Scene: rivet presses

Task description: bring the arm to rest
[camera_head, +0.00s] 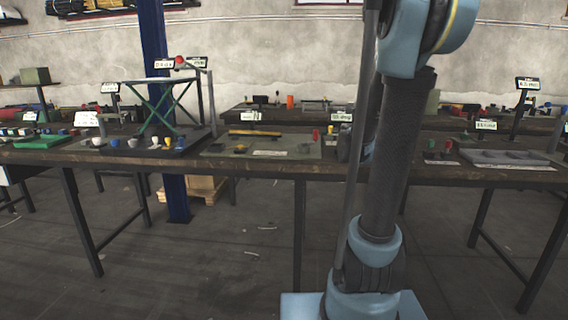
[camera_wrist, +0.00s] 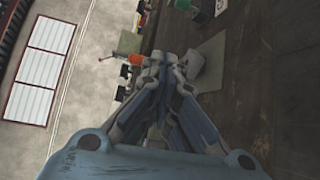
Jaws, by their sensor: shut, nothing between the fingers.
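My arm (camera_head: 394,150) rises in front of the table in the head view, upright, to the right of the middle. Its upper end leaves the top of the picture, so my gripper is out of sight there. In the wrist view my gripper (camera_wrist: 165,60) is shut, its fingertips together and nothing between them. An orange object (camera_wrist: 135,60) shows just beyond the fingertips; I cannot tell how far behind them it is.
A long dark workbench (camera_head: 270,172) crosses the view with small coloured parts, signs and a green cross-legged stand (camera_head: 165,108). A blue column (camera_head: 155,60) rises behind it. A wooden pallet (camera_head: 205,188) lies under the bench. The floor (camera_head: 200,270) in front is clear.

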